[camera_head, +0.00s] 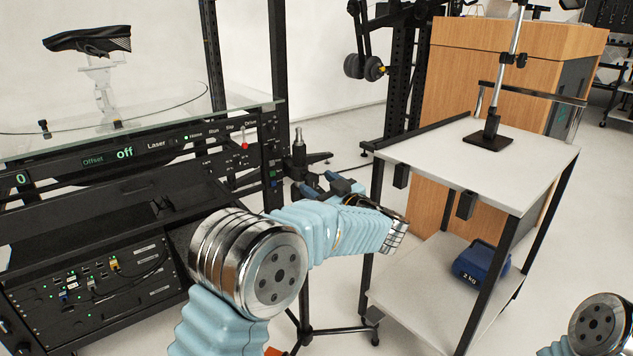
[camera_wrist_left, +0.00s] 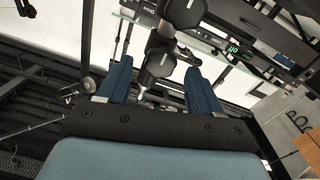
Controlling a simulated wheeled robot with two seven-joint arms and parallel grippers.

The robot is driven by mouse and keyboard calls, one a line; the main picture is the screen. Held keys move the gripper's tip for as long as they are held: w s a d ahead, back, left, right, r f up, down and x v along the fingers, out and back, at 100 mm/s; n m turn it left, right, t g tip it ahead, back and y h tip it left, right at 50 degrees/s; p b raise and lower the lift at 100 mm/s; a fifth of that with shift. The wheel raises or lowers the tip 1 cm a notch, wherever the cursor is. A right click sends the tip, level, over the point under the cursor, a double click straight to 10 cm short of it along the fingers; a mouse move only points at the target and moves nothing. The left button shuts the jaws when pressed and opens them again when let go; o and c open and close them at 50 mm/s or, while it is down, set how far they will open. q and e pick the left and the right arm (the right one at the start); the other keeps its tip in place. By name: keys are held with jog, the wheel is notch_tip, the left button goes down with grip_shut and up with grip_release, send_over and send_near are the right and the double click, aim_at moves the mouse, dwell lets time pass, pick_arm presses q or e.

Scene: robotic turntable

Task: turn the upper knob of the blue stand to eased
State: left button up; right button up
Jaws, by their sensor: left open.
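My left gripper (camera_head: 327,184) is open, with blue fingers pointing away from me, just right of the black console. It also shows in the left wrist view (camera_wrist_left: 160,78), its two fingers apart. One black knob (camera_wrist_left: 158,62) lies between or just beyond the fingertips; contact cannot be told. A second black knob (camera_wrist_left: 185,10) shows at the top edge of that view, on the same dark post. In the head view a dark stand with a silver pin (camera_head: 299,140) rises behind the gripper; my arm hides much of it. I cannot make out its blue marking or the knob settings.
Tripod legs (camera_head: 335,331) stand on the floor below my arm.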

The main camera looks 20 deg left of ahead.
pick_arm(q)
jog(key=shift+x, duration=1.05)
jog(key=shift+c, duration=0.3)
jog(key=c, duration=1)
